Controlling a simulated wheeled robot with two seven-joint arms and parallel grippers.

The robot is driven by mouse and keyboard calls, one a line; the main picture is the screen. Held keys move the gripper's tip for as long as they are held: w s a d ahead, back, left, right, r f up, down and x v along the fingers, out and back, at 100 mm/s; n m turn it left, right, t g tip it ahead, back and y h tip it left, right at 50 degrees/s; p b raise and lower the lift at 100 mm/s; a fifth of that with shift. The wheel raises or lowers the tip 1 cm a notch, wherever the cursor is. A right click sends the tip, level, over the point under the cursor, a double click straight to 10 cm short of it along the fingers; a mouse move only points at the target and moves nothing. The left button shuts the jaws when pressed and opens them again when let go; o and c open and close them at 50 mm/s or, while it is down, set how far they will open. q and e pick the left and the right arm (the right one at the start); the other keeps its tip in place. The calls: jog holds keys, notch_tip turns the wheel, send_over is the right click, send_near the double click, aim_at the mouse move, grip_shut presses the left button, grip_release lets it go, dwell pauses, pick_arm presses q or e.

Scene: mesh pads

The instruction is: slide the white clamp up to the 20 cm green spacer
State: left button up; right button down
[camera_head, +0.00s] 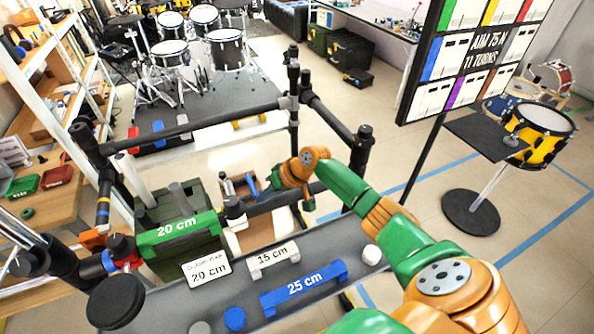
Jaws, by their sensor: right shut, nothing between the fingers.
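The green spacer (180,235) marked 20 cm lies along the dark lower rail at the left. The white clamp (235,213) sits on that rail just past the spacer's right end; I cannot tell whether they touch. My right arm, green and orange, reaches in from the lower right. My right gripper (270,186) is shut and empty above the rail, to the right of the clamp. Its fingertips are small and hard to make out. My left gripper is not in view.
A grey shelf in front holds a white 15 cm spacer (272,258), a blue 25 cm spacer (303,286) and a white 20 cm card (207,270). A black frame with an upper bar (200,125) stands around the rail. A dark green crate (165,205) is behind.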

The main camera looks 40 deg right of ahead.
jog(key=shift+d, duration=0.2)
jog(key=v, duration=1)
jog(key=s+a+f+n+g+h, duration=0.2)
jog(key=s+a+f+n, duration=0.2)
jog(key=s+a+f, duration=0.7)
jog(key=s+f+h, duration=0.1)
jog(key=s+h, duration=0.1)
jog(key=s, duration=0.9)
notch_tip(320, 180, down, 17)
jog(key=s+g, duration=0.2)
jog(key=s+d+f, duration=0.2)
jog(key=s+f, duration=0.8)
jog(key=s, duration=0.2)
jog(key=shift+g+h, duration=0.3)
jog(key=shift+g, duration=0.1)
